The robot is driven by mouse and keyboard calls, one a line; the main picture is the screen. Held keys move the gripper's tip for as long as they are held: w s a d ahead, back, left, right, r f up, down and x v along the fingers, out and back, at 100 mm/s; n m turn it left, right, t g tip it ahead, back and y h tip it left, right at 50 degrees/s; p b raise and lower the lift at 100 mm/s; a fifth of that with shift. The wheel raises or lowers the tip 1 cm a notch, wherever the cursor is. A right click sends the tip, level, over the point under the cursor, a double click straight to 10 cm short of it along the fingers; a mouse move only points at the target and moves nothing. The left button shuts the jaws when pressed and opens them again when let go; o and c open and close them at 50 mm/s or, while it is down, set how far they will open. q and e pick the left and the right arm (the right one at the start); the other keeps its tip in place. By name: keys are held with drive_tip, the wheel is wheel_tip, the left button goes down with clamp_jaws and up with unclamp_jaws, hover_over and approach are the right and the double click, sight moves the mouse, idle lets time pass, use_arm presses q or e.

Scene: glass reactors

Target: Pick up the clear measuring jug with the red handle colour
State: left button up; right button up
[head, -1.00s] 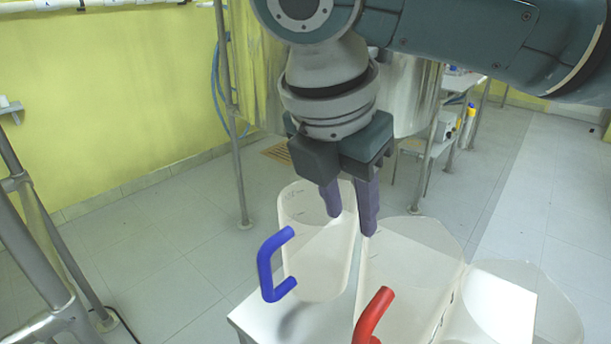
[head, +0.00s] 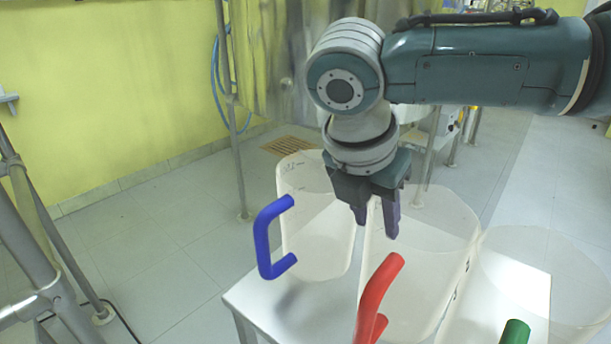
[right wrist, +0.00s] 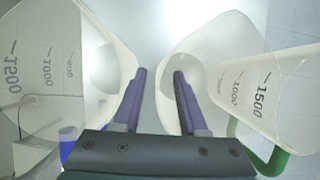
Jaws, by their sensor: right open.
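The clear measuring jug with the red handle (head: 440,232) stands in the middle of a row of three, partly cut off at the bottom of the head view. Its red handle (head: 374,296) faces the camera. My right gripper (head: 378,230) points down and overlaps the left part of this jug's rim. Its dark purple fingers are apart with nothing held. In the right wrist view the open fingers (right wrist: 160,74) show between two clear jug shapes. No red handle is visible there. I cannot tell whether the fingers are inside, over or in front of the jug. My left gripper is out of view.
A clear jug with a blue handle (head: 264,240) stands to the left, and one with a green handle (head: 515,333) to the right. The jugs are close together on a white table (head: 262,312). A metal frame (head: 38,235) stands at the left.

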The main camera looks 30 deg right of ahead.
clamp_jaws()
idle(0.3)
idle(1.1)
